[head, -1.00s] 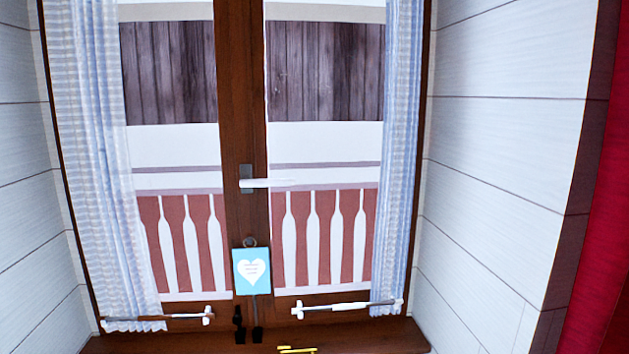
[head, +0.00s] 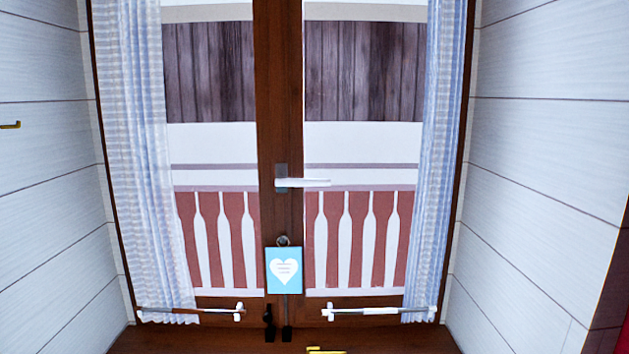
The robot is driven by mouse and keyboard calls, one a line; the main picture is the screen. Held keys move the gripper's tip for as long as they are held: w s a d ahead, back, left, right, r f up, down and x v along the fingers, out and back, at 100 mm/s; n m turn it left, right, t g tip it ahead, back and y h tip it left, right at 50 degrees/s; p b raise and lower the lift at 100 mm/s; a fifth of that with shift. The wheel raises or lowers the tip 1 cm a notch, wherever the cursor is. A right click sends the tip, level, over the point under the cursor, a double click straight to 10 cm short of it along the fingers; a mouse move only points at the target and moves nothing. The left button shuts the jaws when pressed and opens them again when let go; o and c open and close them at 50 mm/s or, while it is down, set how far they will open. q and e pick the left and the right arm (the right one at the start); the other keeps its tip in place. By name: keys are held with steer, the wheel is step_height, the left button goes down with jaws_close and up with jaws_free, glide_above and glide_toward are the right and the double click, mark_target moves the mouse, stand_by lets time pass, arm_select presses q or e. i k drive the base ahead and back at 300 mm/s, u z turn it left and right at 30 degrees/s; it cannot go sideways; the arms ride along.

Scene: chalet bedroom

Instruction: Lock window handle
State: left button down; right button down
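The window handle (head: 302,182) is a white lever on a dark grey plate, fixed to the brown wooden centre post (head: 279,110) of the double window. The lever lies horizontal and points to the right from its plate, over the edge of the right pane. Both window sashes look closed against the frame. Neither of my grippers shows in the head view.
A blue card with a white heart (head: 283,270) hangs below the handle. Sheer curtains hang at the left (head: 145,150) and right (head: 438,150).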

mark_target(281, 180)
steer(key=z, duration=0.05)
steer(key=i, duration=1)
steer(key=u, duration=0.1)
